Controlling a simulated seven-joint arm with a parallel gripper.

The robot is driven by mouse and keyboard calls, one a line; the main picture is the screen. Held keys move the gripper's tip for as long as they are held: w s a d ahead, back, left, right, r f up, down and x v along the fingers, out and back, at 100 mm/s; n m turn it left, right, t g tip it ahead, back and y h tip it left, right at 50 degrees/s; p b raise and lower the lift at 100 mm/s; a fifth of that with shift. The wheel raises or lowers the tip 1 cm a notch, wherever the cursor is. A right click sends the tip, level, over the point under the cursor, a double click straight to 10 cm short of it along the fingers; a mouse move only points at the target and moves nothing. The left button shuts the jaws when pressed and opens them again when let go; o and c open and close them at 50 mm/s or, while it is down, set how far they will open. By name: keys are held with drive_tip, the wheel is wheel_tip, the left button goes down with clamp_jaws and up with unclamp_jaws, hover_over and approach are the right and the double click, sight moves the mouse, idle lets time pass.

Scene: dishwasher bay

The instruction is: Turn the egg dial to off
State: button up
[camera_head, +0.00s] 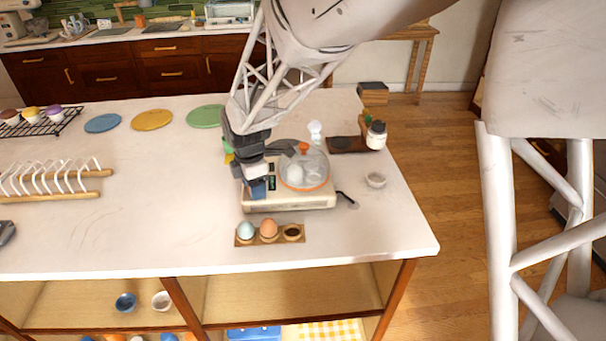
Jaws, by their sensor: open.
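The egg cooker (315,201) is a cream, box-like appliance on the white counter. A dark strip with small green marks (272,177) shows just right of the gripper. I cannot make out the dial; the gripper may hide it. The gap between the fingers is too small to see, and nothing shows held. I cannot tell whether the fingers touch the cooker.
A wooden egg holder (281,239) with a pale blue egg and a brown egg stands in front. A toast rack (50,182) is far left. The counter's left middle is clear.

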drive_tip(key=shift+m, duration=0.4)
drive_tip(key=m, duration=0.5)
drive_tip(key=shift+m, duration=0.3)
drive_tip(key=m, duration=0.5)
drive_tip(key=shift+m, duration=0.4)
drive_tip(key=m, duration=1.2)
wheel_tip(320, 180, up, 8)
drive_tip(key=shift+f, duration=0.1)
drive_tip(key=s+d+r+t, duration=0.1)
drive_tip(key=s+d+r, duration=0.3)
drive_tip(key=s+d, duration=0.5)
drive_tip(key=s+d+r+n, duration=0.1)
drive_tip(key=s+d+r, duration=0.2)
drive_tip(key=s+d, duration=0.6)
drive_tip(key=shift+d+r+t, duration=0.35)
drive_tip(key=shift+d+t, duration=0.05)
drive_tip(key=shift+d, duration=0.2)
idle(0.4)
